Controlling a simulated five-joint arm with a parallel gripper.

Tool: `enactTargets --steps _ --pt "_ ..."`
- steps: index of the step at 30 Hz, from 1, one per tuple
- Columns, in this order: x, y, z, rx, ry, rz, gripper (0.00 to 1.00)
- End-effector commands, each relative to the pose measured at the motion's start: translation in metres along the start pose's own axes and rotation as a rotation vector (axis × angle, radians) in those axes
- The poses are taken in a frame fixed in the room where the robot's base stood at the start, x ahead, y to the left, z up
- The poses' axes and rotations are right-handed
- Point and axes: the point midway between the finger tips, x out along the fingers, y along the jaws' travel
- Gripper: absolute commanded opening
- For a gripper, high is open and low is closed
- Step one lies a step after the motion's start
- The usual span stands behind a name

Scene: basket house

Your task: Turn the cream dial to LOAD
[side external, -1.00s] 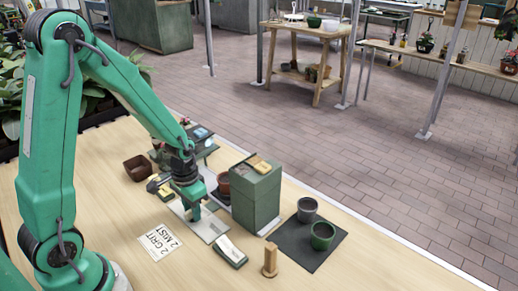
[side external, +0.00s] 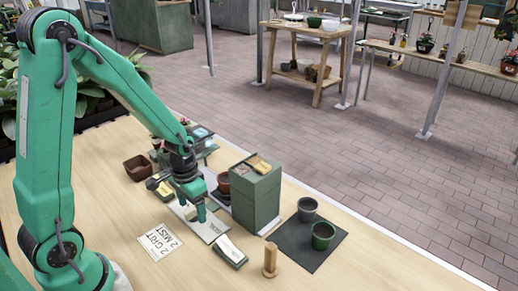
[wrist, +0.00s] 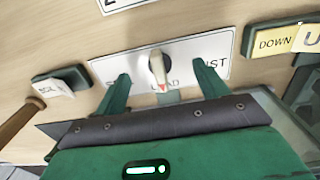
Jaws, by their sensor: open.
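The cream dial (wrist: 158,68) stands on a white label plate (wrist: 195,60) in the wrist view. Words at both sides of the plate are partly covered by my fingers; the right one ends in "ST". My gripper (wrist: 164,85) is open, one finger on each side of the dial, with gaps showing between fingers and dial. In the side view, my gripper (side external: 201,212) is low over the plate (side external: 212,230), beside the small pale dial (side external: 190,211).
A DOWN/UP switch (wrist: 280,40) is right of the plate in the wrist view; another labelled switch (wrist: 60,85) is left. A green box (side external: 256,200) stands close by. A dark mat (side external: 290,238) holds two pots. A printed card (side external: 160,241) lies on the table.

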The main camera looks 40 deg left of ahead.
Motion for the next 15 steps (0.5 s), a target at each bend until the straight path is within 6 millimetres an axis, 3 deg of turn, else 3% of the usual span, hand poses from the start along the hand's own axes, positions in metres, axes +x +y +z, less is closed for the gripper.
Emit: enactTargets --steps 15 --pt "-0.03 0.0 0.0 0.0 0.002 0.0 0.73"
